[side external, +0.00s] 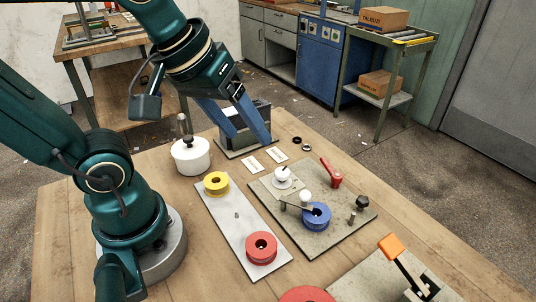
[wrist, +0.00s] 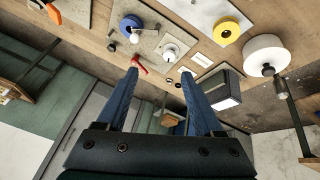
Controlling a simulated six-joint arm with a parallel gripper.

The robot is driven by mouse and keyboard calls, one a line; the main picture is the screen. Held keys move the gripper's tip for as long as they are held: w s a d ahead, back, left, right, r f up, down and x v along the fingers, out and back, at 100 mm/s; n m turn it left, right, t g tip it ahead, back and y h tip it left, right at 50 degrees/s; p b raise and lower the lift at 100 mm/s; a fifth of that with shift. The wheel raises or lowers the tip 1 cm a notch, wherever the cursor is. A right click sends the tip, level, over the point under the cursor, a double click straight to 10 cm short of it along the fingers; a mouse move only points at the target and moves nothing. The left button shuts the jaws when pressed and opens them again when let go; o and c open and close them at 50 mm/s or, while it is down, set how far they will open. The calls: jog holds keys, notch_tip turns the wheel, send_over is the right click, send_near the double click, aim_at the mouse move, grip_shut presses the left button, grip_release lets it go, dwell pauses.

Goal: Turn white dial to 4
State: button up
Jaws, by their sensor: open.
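The white dial (side external: 283,178) sits on a grey board (side external: 331,239) near the middle of the table, with a small pointer on top and pale markings around it. It also shows in the wrist view (wrist: 171,51), beyond the fingertips; its numbers are too small to read. My gripper (side external: 251,139), with blue fingers, is open and empty. It is up and to the left of the dial in the side view, in front of a dark grey box. In the wrist view the gripper (wrist: 159,75) has its fingers spread, apart from the dial.
A red handle (side external: 333,176) and a blue spool (side external: 316,216) are close beside the dial. A plate (side external: 238,238) carries yellow (side external: 216,183) and red (side external: 261,247) spools. A white pot (side external: 190,157) and the grey box (side external: 258,113) stand near the gripper.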

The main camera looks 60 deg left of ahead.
jog(key=w+a+n+g, duration=0.1)
jog(key=w+n, duration=0.3)
jog(key=w, duration=0.1)
jog(key=n+g, duration=0.4)
send_over(282, 170)
notch_tip(282, 170, down, 10)
jog(key=shift+w+d+r, duration=0.1)
jog(key=shift+d+r, duration=0.05)
jog(key=shift+r, duration=0.05)
jog(key=shift+f, duration=2.8)
jog(key=shift+c, duration=0.3)
grip_shut()
